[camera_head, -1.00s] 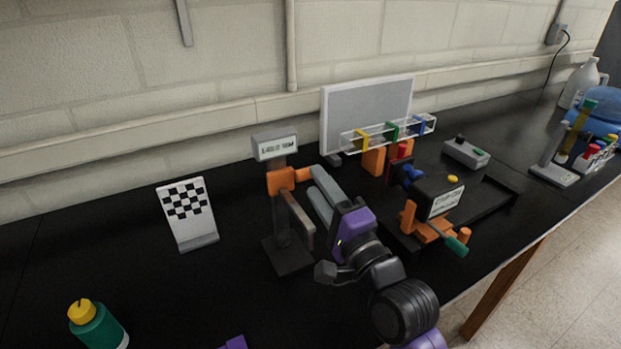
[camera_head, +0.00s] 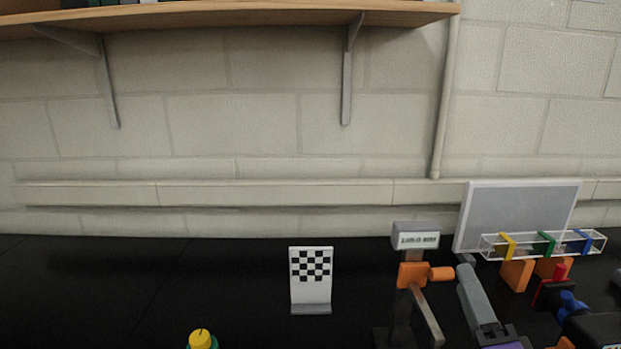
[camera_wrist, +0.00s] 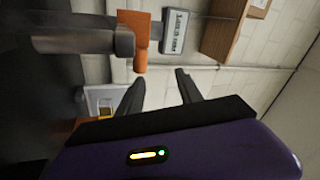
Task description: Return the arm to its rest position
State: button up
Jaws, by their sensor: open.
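My gripper (camera_head: 466,272) shows in the head view at the lower right, its grey fingers pointing up beside a stand. In the wrist view my gripper (camera_wrist: 160,80) is open, with nothing between its two dark fingers. The stand has a grey labelled head (camera_head: 415,237), an orange clamp (camera_head: 412,275) and a slanted grey lever (camera_head: 426,318). The orange clamp (camera_wrist: 138,38) lies just beyond the fingertips in the wrist view, apart from them as far as I can tell. Most of my arm is outside the head view.
A checkered board (camera_head: 311,280) stands left of the stand. A yellow-capped bottle (camera_head: 200,340) is at the bottom edge. Right of my gripper are a grey panel (camera_head: 520,215) and a clear rack (camera_head: 530,246) with coloured clips. The black bench (camera_head: 120,290) is clear at left.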

jog(key=s+a+f+n+g, duration=0.1)
jog(key=s+f+n, duration=0.4)
jog(key=s, duration=0.7)
jog(key=s+a+f+n+g, duration=0.2)
jog(key=s+f, duration=0.5)
jog(key=s, duration=0.6)
jog(key=s+a+f+n+g, duration=0.2)
jog(key=s+f+n, duration=0.4)
jog(key=s, duration=0.6)
jog(key=shift+s+a+f+n+g+y, duration=0.25)
jog(key=shift+n+g+y, duration=0.15)
jog(key=shift+n+g, duration=0.4)
